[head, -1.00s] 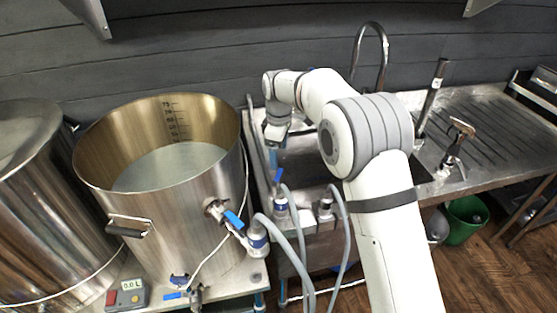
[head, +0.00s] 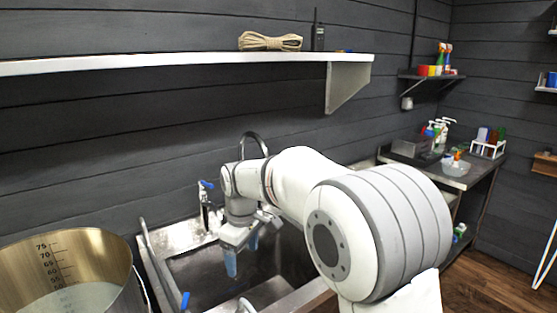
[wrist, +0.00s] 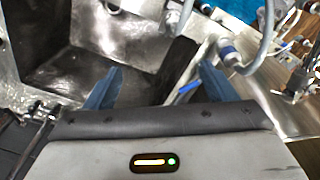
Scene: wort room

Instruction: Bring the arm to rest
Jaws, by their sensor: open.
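My arm reaches over the metal sink (head: 190,268) in the head view, folded at the elbow. My gripper (head: 241,254) hangs at its end, fingers pointing down over the basin. In the wrist view my gripper (wrist: 158,82) has its two blue fingers well apart. Nothing is held between them, and the bare sink metal (wrist: 75,60) shows beyond. The big round elbow hides the right part of the sink.
A steel kettle (head: 35,262) with a volume scale stands left of the sink. A wall shelf (head: 180,63) holds a rope coil (head: 270,41) and a radio (head: 318,32). Hoses and a blue-handled valve (wrist: 190,87) show in the wrist view. A side table (head: 465,178) stands at right.

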